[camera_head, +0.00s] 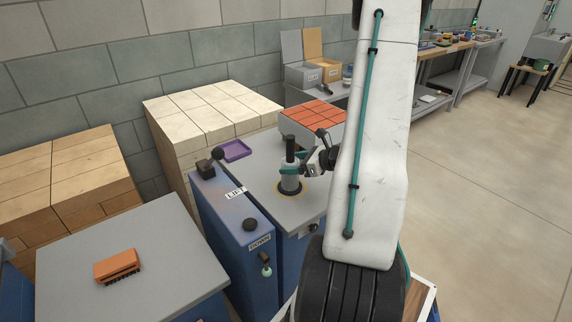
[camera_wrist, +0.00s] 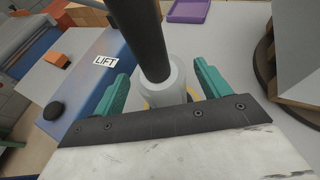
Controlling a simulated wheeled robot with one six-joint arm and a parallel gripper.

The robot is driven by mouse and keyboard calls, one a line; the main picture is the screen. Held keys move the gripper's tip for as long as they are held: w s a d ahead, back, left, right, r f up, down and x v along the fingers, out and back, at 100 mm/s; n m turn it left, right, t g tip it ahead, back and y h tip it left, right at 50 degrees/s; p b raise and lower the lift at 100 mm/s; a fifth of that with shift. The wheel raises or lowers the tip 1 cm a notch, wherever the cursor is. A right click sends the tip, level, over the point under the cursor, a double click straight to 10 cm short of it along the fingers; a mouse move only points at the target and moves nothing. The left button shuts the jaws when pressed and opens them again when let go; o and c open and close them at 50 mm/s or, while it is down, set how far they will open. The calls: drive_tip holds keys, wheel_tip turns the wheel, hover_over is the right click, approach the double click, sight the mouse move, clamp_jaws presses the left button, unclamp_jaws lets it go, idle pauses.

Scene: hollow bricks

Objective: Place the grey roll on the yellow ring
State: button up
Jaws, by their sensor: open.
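The grey roll (camera_head: 290,184) stands upright on the grey top of a blue cabinet, with a black rod (camera_head: 290,150) rising from its top. The yellow ring (camera_head: 278,190) shows around a dark disc at the roll's foot, so the roll stands within the ring's outline. In the wrist view the roll (camera_wrist: 178,78) is between the two teal fingers, and a sliver of yellow shows below it. My gripper (camera_wrist: 162,78) is open, one finger on each side of the roll, with gaps visible. The ring's far side is partly hidden.
A blue unit marked LIFT (camera_head: 236,194) with black knobs stands left of the roll. A purple tray (camera_head: 235,150) lies behind it. Stacked pale bricks (camera_head: 205,115) and red bricks (camera_head: 313,118) stand behind.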

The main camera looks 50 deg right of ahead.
drive_tip(key=v, duration=0.8)
drive_tip(key=shift+s, duration=0.25)
drive_tip(key=shift+d+r, duration=0.1)
drive_tip(key=shift+r, duration=0.05)
